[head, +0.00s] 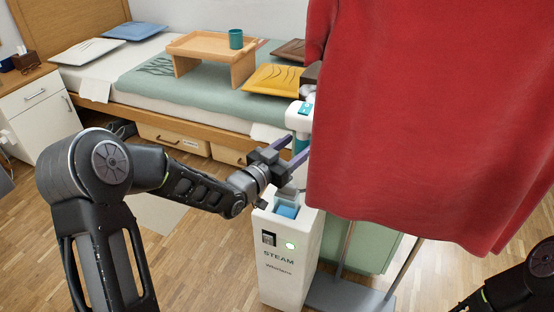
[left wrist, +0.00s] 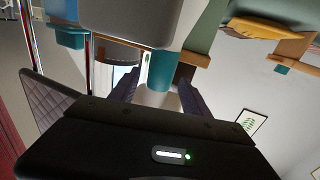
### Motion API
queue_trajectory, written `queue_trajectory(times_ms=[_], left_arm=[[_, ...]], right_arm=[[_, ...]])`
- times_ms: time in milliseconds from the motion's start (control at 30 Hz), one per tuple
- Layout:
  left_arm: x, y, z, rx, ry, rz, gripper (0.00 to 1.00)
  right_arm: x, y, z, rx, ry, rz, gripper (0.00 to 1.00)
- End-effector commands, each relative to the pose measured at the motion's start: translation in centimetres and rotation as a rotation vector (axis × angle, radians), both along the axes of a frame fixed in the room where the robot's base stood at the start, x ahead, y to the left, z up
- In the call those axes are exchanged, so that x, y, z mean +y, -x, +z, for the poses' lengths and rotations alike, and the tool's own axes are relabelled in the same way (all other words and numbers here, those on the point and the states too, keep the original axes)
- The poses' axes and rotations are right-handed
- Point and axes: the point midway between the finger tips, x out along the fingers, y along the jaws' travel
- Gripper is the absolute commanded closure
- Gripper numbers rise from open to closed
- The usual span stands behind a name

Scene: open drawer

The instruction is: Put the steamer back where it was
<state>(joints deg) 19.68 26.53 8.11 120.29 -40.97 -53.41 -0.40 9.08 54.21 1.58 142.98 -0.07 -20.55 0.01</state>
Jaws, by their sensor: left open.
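The white and teal steamer (head: 299,115) is upright beside the red garment (head: 420,110), which hides part of it. My left gripper (head: 292,153) is open at the steamer's lower part, above the white steam station (head: 290,262). The station has a blue recess in its top and a green light on its front. In the left wrist view, a teal cylindrical part (left wrist: 160,75) shows between the open fingers (left wrist: 158,92); contact with them cannot be told. Only a dark part of my right arm shows at the lower right of the head view; its gripper is out of frame.
The red garment hangs close to the left gripper's right. A grey stand base (head: 345,297) and a green box (head: 372,250) are below it. A bed (head: 125,95) with a wooden tray table (head: 212,45) and pillows stands behind. Floor is open at the lower left.

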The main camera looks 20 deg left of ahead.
Motion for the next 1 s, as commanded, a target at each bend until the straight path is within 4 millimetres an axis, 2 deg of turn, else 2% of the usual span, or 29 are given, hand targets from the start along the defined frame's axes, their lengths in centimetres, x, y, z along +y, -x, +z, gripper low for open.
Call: queue_trajectory(times_ms=[200,400,567,1000], left_arm=[[1.9,4.4,0.1,0.001,0.0,0.003,0.45],[3.0,7.4,0.1,0.0,0.0,0.002,0.45],[3.3,8.3,0.1,-0.001,0.0,0.0,0.45],[3.3,8.3,0.1,-0.001,0.0,0.0,0.45]], right_arm=[[0.0,0.0,0.4,0.0,0.0,0.0,1.0],[0.0,0.0,0.5,0.0,0.0,0.0,1.0],[0.0,0.0,0.6,0.0,0.0,0.001,1.0],[0.0,0.0,0.6,0.0,0.0,0.001,1.0]])
